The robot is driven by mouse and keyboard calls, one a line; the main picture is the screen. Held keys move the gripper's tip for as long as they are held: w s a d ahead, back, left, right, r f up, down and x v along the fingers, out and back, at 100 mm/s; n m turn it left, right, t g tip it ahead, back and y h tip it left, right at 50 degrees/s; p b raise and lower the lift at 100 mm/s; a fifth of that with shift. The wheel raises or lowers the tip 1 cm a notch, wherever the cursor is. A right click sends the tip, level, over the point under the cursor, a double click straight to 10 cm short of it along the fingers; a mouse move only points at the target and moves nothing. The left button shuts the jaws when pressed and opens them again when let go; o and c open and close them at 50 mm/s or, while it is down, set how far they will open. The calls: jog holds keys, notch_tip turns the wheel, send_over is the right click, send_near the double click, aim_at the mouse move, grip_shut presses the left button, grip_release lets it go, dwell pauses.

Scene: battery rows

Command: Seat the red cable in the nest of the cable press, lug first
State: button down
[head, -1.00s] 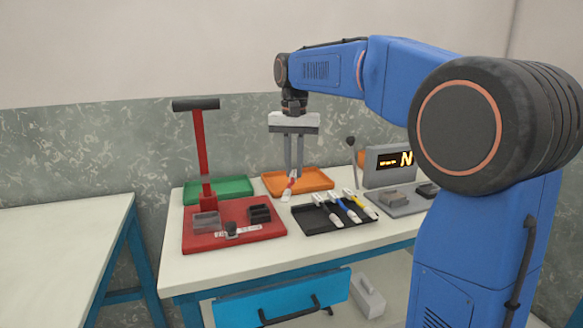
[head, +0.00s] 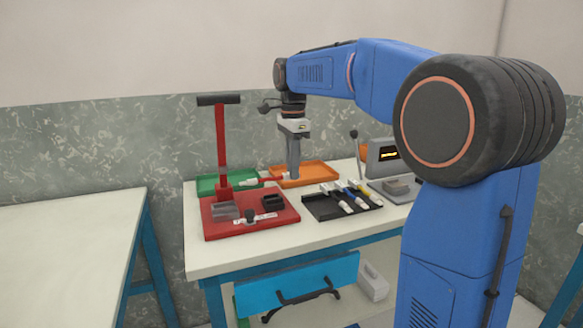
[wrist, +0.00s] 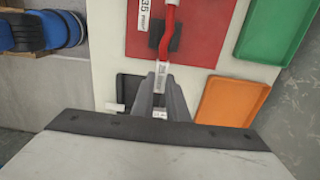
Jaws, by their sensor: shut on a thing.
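The red cable (wrist: 171,34) is pinched in my gripper (head: 293,177), with a white printed sleeve (wrist: 160,72) at the fingers. In the head view the cable (head: 267,180) sticks out left from the fingers, roughly level, with a pale far end. The cable press (head: 250,218) has a red base, a red column and a black crossbar handle. A grey block (head: 225,211) and a black block (head: 272,202) stand on its base. My gripper is behind and right of the base. The wrist view shows the cable passing over the black block (wrist: 153,40), apart from any seat.
A green tray (head: 207,186) and an orange tray (head: 322,170) lie behind the press. A black tray (head: 317,209) with several cables lies to the right, beside a grey device (head: 383,155) with a lit display. Bare table shows along the front edge.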

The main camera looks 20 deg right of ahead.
aim_at(269, 182)
jog(key=shift+a, duration=0.1)
dwell(0.3)
jog(key=shift+a+f, duration=0.5)
jog(key=shift+a, duration=0.65)
jog(key=shift+a+f, duration=0.55)
jog(key=shift+a, duration=0.6)
jog(key=shift+a+f, duration=0.5)
jog(key=shift+a, duration=0.65)
jog(key=shift+f, duration=1.3)
